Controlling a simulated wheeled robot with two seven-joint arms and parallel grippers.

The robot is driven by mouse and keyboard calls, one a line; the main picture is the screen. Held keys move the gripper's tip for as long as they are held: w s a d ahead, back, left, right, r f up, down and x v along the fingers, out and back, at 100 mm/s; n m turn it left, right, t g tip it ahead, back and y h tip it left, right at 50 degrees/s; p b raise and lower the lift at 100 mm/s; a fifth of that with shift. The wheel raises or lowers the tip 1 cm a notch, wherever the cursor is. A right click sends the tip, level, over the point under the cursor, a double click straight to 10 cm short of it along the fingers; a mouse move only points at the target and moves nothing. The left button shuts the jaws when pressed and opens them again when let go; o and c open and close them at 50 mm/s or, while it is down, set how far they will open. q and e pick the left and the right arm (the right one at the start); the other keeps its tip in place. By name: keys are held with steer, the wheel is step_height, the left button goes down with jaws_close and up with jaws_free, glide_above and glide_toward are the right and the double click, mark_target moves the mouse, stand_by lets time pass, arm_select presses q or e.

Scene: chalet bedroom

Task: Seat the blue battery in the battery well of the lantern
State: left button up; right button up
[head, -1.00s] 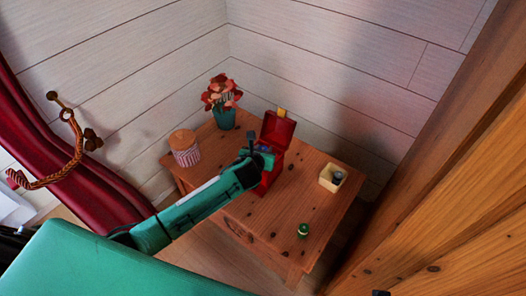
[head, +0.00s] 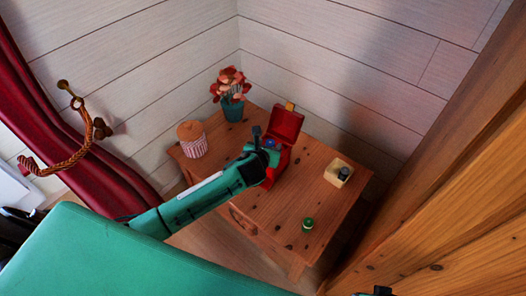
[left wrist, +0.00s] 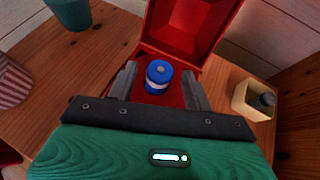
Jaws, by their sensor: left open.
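The red lantern (head: 285,126) stands on the wooden table with its lid open. It also shows in the left wrist view (left wrist: 190,32). The blue battery (left wrist: 158,78), with a white band, stands upright inside the red lantern body, its top terminal facing up. How deep it sits, I cannot tell; its lower end is hidden. A bit of its blue shows in the head view (head: 270,143). My left gripper (left wrist: 160,82) is open, one finger on each side of the battery, with visible gaps. In the head view the left gripper (head: 266,158) is at the lantern's front, partly covering it.
On the wooden table (head: 262,215) are a flower pot (head: 232,110) and a striped jar (head: 193,145) at left, a cream box (head: 338,172) holding a dark cylinder at right, and a green cylinder (head: 308,224) near the front. The table's front right is mostly clear.

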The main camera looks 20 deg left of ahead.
arm_select(q)
steer(key=p+v, duration=0.1)
steer(key=v, duration=0.9)
steer(key=s+f+n+g, duration=0.4)
steer(key=s+f+n, duration=0.3)
steer(key=s+n, duration=0.6)
steer(key=s+a+f+n+g, duration=0.1)
steer(key=s+f+n+g, duration=0.4)
steer(key=s+n, duration=0.8)
step_height(320, 180, down, 3)
steer(key=n, duration=0.8)
steer(key=shift+s+a+f+h, duration=0.15)
steer(key=shift+s+a+h, duration=0.15)
steer(key=shift+s+h, duration=0.1)
arm_select(e)
steer(key=shift+g, duration=0.3)
step_height(320, 180, down, 4)
steer(key=shift+f, duration=0.15)
arm_select(q)
steer(key=shift+w, duration=0.1)
